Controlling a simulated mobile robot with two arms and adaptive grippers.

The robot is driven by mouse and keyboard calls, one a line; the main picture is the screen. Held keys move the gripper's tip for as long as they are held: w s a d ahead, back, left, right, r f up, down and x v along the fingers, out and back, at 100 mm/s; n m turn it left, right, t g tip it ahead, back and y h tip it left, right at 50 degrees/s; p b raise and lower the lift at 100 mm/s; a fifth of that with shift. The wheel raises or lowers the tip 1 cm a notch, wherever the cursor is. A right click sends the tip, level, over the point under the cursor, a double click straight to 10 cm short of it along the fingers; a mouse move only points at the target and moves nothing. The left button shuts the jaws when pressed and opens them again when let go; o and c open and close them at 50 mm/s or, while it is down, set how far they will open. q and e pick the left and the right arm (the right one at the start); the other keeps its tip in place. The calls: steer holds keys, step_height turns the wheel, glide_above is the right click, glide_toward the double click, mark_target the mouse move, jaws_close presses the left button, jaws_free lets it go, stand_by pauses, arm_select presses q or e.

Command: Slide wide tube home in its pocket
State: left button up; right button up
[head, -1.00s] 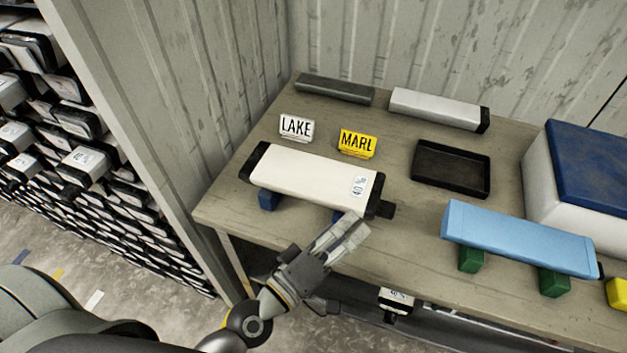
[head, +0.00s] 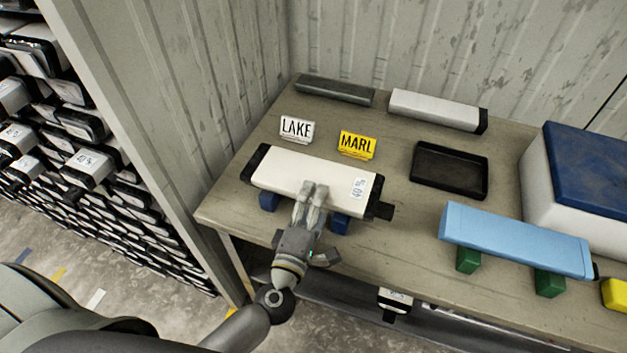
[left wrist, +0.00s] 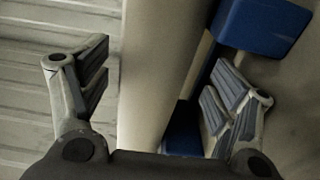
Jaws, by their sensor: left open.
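A wide cream-white tube (head: 300,172) with black end caps and a small printed label rests on two blue blocks (head: 340,222) on the table. My left gripper (head: 315,188) is at the middle of the tube's near side. In the left wrist view the tube (left wrist: 160,60) runs between the two spread fingers, with a blue block (left wrist: 262,22) beside it. The gripper is open; I cannot tell whether a finger touches the tube. My right gripper is in neither view. A rack (head: 60,150) of black-ended tubes in pockets stands at the left.
LAKE (head: 296,129) and MARL (head: 357,144) signs, a black tray (head: 450,170), a dark bar (head: 335,91) and a grey tube (head: 435,108) lie behind. A light-blue tube (head: 515,240) on green blocks and a blue-lidded box (head: 580,170) are at the right. A wall panel (head: 150,130) separates rack and table.

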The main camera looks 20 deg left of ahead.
arm_select(q)
steer(key=shift+w+r, duration=0.2)
steer(key=shift+w, duration=0.2)
steer(key=w+p, duration=0.1)
steer(key=w, duration=0.3)
steer(key=shift+w+f, duration=0.1)
steer(key=shift+w, duration=0.05)
steer(key=shift+s, duration=0.2)
jaws_close()
steer(key=shift+w+a, duration=0.1)
